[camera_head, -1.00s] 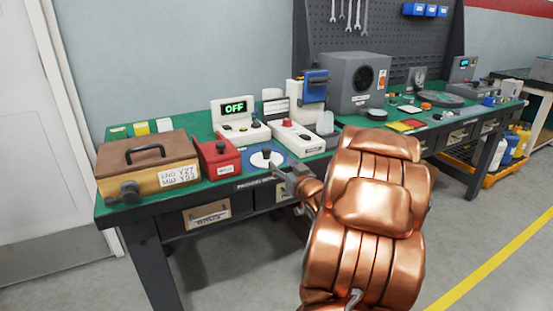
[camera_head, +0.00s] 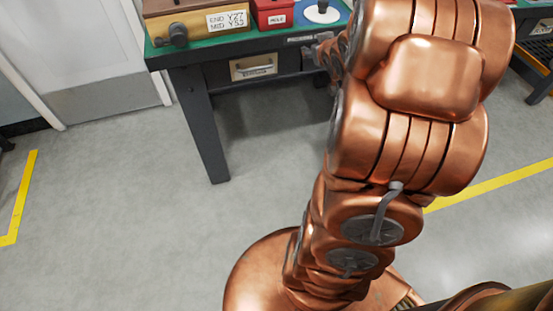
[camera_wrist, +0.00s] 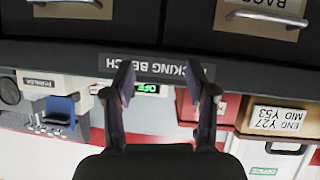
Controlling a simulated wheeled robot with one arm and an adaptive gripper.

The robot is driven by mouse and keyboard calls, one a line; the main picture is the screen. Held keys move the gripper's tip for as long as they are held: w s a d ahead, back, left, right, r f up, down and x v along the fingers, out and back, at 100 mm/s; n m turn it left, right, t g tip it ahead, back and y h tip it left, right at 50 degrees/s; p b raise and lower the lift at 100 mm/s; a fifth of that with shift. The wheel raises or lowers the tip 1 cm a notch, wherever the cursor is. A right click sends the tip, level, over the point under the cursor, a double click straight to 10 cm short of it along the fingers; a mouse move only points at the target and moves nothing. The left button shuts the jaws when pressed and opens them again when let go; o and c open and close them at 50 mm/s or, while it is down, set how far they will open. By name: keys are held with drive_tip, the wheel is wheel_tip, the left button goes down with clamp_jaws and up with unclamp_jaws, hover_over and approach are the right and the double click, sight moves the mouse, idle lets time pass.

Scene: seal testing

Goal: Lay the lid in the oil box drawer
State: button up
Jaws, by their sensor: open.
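My gripper (camera_head: 318,52) is at the bench's front edge in the head view, partly hidden by my arm. The wrist view, upside down, shows its two dark fingers (camera_wrist: 162,85) apart with nothing between them, in front of the bench edge label. A white disc with a black knob (camera_head: 322,13) sits on a blue mat on the bench; I cannot tell if it is the lid. A drawer (camera_head: 218,74) with a handle and label looks shut; in the wrist view, one labelled drawer front (camera_wrist: 203,30) shows beside another (camera_wrist: 140,22). I cannot tell which is the oil box drawer.
A box with an END/MID label (camera_head: 196,22) and a red box (camera_head: 271,13) stand on the green-topped bench. A bench leg (camera_head: 206,125) stands below. The grey floor (camera_head: 110,200) left of my arm is clear. The upper bench is out of the head view.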

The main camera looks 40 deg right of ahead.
drive_tip(key=s+a+f+n+g+y, duration=0.1)
drive_tip(key=s+a+g, duration=0.4)
drive_tip(key=s+a, duration=0.5)
drive_tip(key=s+a+f+n+g+y, duration=0.1)
drive_tip(key=s+a+f+g+y, duration=0.2)
drive_tip(key=a, duration=1.4)
drive_tip(key=s+g, duration=0.3)
drive_tip(key=s, duration=0.3)
drive_tip(key=shift+s+a, duration=0.35)
drive_tip(key=shift+s, duration=0.05)
drive_tip(key=s+a+g, duration=0.1)
drive_tip(key=s+a, duration=0.1)
drive_tip(key=s+a+r, duration=0.1)
drive_tip(key=s, duration=0.2)
drive_tip(key=s+a+n+g+y, duration=0.1)
drive_tip(key=s+a, duration=0.1)
drive_tip(key=s, duration=0.1)
drive_tip(key=shift+a+r+g, duration=0.25)
drive_tip(key=shift+a+g, duration=0.05)
drive_tip(key=shift+a, duration=0.05)
drive_tip(key=shift+c, duration=0.3)
